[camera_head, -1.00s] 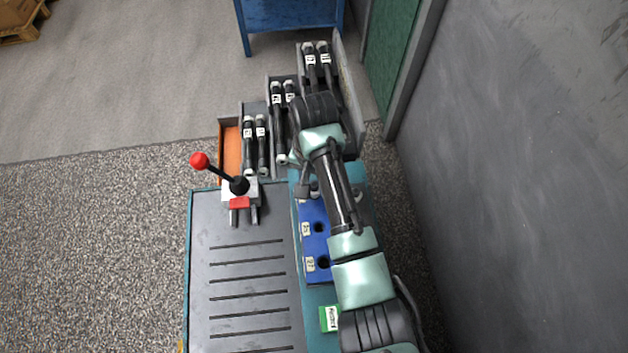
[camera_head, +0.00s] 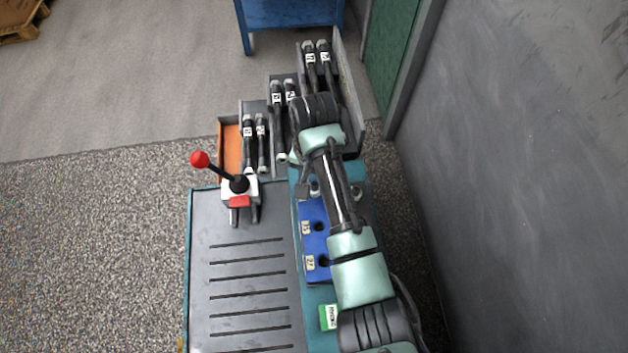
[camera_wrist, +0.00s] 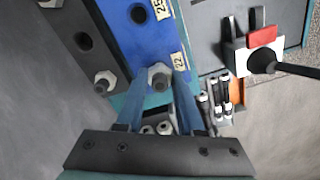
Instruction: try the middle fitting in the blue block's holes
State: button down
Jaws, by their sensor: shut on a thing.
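The blue block (camera_head: 313,238) lies along the bench, partly hidden by my arm in the head view. In the wrist view the blue block (camera_wrist: 135,45) shows an open hole by the 25 label; the 22 label is by its near end. My gripper (camera_wrist: 158,84) is shut on a hex-headed fitting (camera_wrist: 159,75) at that end. The fitting is over or in the hole there; I cannot tell how deep. Left of it, a dark grey holder (camera_wrist: 62,20) has an empty middle hole between two other fittings, one of them the near fitting (camera_wrist: 104,82).
A red-knobbed lever (camera_head: 238,186) stands left of the block's far end. Stepped trays with several black labelled hoses (camera_head: 262,140) lie beyond. The slotted bench top (camera_head: 250,235) is clear. A grey wall (camera_head: 530,180) is on the right.

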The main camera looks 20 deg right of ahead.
jog(key=shift+f, duration=0.15)
dwell(0.4)
jog(key=shift+r+p, duration=2.55)
jog(key=shift+p, duration=0.15)
